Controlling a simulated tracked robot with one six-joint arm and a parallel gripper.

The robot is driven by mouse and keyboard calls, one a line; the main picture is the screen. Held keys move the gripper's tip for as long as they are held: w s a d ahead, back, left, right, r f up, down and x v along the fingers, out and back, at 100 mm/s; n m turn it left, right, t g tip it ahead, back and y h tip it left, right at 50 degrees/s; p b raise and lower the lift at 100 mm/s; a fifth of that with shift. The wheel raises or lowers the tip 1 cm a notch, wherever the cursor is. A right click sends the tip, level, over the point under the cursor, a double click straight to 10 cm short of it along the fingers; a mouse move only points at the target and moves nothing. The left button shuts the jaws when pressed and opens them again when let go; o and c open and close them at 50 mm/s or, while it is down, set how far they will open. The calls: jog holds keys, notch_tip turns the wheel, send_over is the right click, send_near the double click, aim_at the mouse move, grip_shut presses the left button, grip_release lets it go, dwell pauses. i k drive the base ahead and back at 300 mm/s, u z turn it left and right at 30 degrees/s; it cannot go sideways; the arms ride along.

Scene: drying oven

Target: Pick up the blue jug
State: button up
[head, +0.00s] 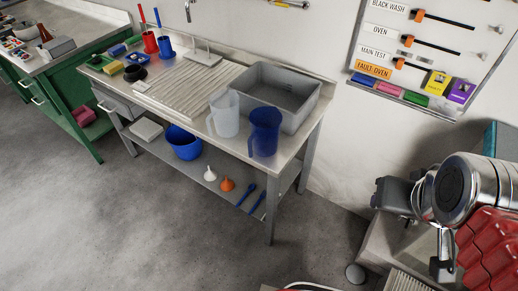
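The blue jug (265,132) stands upright at the front right of the metal sink bench (190,108), close to its front edge. It is in front of the grey sink basin (297,104) and hides part of it. A pale translucent jug (224,113) stands just to its left, with a small gap. My gripper cannot be made out in the head view; only silver and red parts of what looks like my arm show at the far right, well apart from the jug.
A blue bucket (184,143), a white funnel (210,174), an orange funnel (227,184) and blue scoops (250,197) lie on the lower shelf. A labelled switch panel (420,50) hangs on the wall. The floor before the bench is clear.

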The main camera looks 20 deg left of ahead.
aim_at(265, 122)
jog(key=k, duration=1.5)
jog(key=u, duration=1.05)
jog(key=i, duration=1.7)
jog(key=u, duration=0.05)
